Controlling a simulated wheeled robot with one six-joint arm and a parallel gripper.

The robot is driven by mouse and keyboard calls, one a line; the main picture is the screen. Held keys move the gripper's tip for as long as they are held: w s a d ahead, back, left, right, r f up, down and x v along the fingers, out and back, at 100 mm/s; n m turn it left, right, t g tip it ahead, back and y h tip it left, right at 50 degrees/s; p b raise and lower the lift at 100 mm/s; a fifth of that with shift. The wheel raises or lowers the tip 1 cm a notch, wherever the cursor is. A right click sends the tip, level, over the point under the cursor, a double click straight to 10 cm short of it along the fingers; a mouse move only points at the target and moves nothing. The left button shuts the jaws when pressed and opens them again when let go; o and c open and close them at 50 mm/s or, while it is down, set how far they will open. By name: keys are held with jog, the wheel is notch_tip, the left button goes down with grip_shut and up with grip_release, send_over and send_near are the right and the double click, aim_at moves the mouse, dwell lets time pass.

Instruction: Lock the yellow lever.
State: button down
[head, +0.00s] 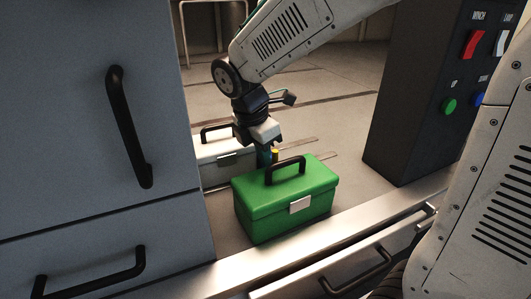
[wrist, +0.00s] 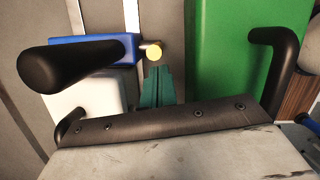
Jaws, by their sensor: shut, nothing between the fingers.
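A small yellow round end (wrist: 153,53), seemingly part of the yellow lever, shows in the wrist view just beyond my fingertips. Its shaft is mostly hidden, and I cannot tell its lever position. In the head view a small yellow piece (head: 275,155) shows right beside my fingers, behind the green toolbox's handle. My gripper (head: 264,157) points down there, between the green toolbox and the white case. Its teal fingers (wrist: 155,88) are shut and empty, close to the yellow end; I cannot tell whether they touch it.
The green toolbox (head: 260,213) with a black handle stands in front of my gripper. A white case (head: 216,172) lies behind. A blue block (wrist: 88,44) is left of the yellow end. Grey drawers (head: 60,100) stand left, a dark control box (head: 415,100) right.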

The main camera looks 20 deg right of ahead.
jog(key=shift+a, duration=0.1)
jog(key=s+a+r, duration=0.1)
jog(key=a+r, duration=0.5)
jog(key=r, duration=0.3)
jog(key=shift+r, duration=0.35)
jog(key=shift+s, duration=0.1)
jog(key=shift+d+r, duration=0.1)
jog(key=shift+d, duration=0.05)
